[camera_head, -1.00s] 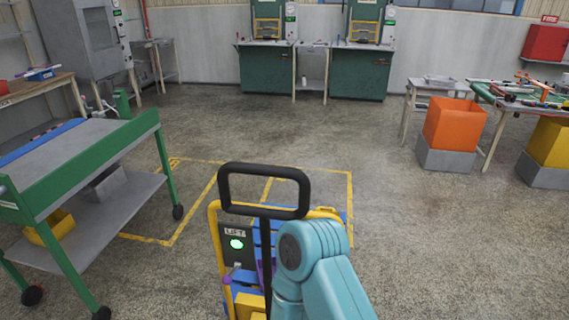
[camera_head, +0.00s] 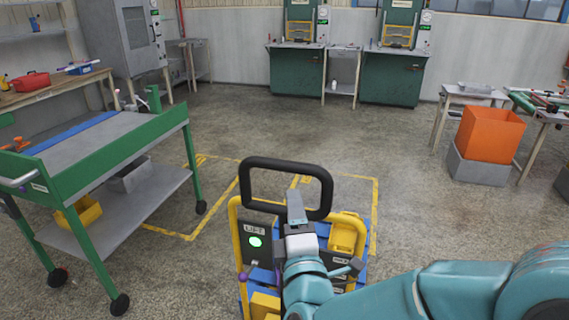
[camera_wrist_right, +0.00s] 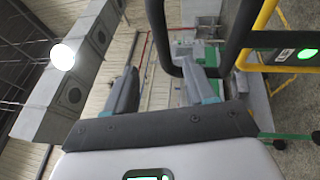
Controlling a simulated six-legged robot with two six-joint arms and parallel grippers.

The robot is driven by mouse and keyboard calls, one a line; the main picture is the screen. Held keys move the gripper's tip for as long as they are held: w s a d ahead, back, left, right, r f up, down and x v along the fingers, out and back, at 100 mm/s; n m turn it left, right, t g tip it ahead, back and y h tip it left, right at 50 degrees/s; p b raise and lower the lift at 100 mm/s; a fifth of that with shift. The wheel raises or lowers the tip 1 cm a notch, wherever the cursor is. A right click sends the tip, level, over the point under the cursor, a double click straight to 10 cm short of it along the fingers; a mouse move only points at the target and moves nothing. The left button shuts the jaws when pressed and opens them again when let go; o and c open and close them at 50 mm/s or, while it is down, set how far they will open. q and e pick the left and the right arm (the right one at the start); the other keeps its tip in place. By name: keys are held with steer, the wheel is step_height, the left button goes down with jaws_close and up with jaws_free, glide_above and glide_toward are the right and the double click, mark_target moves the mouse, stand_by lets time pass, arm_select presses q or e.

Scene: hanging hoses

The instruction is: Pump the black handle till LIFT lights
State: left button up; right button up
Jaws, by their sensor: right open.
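The black handle (camera_head: 286,163) is an upright loop on top of a yellow-framed lift cart (camera_head: 236,225). Below it, the LIFT panel (camera_head: 257,233) has a round lamp (camera_head: 255,241) glowing green. My right gripper (camera_head: 296,208) is at the loop's lower right side, with its fingers overlapping the loop in the head view. In the right wrist view the gripper (camera_wrist_right: 163,85) is open. The green lamp (camera_wrist_right: 307,53) also shows there. My left gripper is not in view.
A green-framed work cart (camera_head: 120,150) stands at the left, with a yellow bin (camera_head: 80,212) on its lower shelf. Yellow lines mark the floor around the lift cart. An orange bin (camera_head: 490,134) stands at the right. The middle floor is open.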

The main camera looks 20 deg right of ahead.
mark_target(284, 161)
steer(key=p+x, duration=0.3)
steer(key=x, duration=1.2)
steer(key=shift+w+a+f, duration=0.15)
steer(key=shift+w+a, duration=0.05)
steer(key=shift+w, duration=0.2)
jaws_close()
